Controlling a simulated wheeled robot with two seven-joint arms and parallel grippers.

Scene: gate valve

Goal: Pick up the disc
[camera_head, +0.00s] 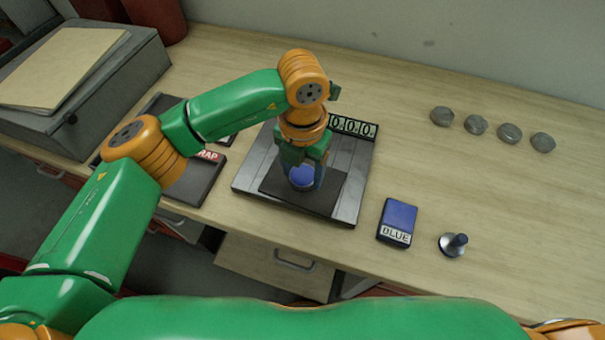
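A blue disc (302,176) is on the dark pad of the scale (345,200), which has a "0.0.0." display. My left gripper (302,182) is directly over the disc, pointing down, with its fingers on either side of it. The fingers look spread around the disc, but I cannot tell whether they touch it. Part of the disc is hidden by the fingers. My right gripper is not in view.
A blue block labelled "BLUE" (398,218) and a metal knob (453,244) are right of the scale. Several grey discs (475,125) line the back right. A dark "SCRAP" tray (190,185) and a grey box (140,70) are left. Bare tabletop (500,190) is at right.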

